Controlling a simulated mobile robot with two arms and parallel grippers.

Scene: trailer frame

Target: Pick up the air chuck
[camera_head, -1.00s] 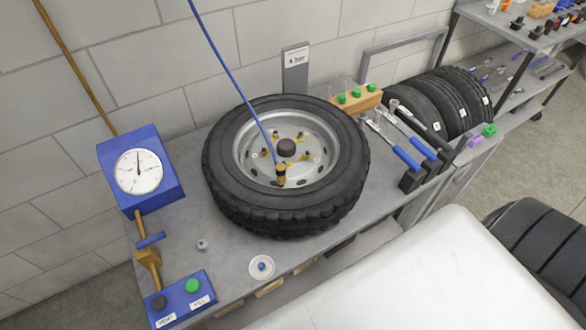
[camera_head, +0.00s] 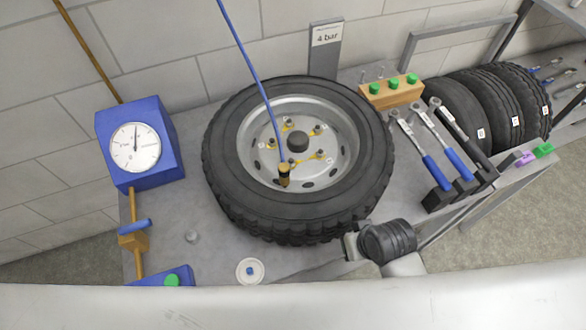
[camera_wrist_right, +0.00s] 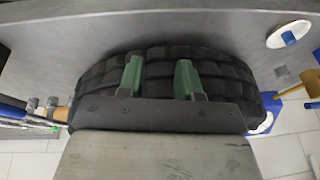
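The air chuck (camera_head: 284,176), a brass piece with a black top, hangs at the end of the blue hose (camera_head: 262,90). It sits at the near side of the wheel hub, inside the rim of the tyre (camera_head: 230,190) lying flat on the bench. My right gripper (camera_head: 352,244) is at the tyre's near right edge, apart from the air chuck. In the right wrist view its two green fingers (camera_wrist_right: 160,76) are spread with nothing held, facing the tyre tread. The air chuck is hidden in that view. My left gripper is not in view.
A white dish (camera_head: 250,271) lies in front of the tyre. Blue-handled tools (camera_head: 440,165), a wooden block (camera_head: 392,92) and upright tyres (camera_head: 505,100) stand right. A "4 bar" sign (camera_head: 326,40) stands behind.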

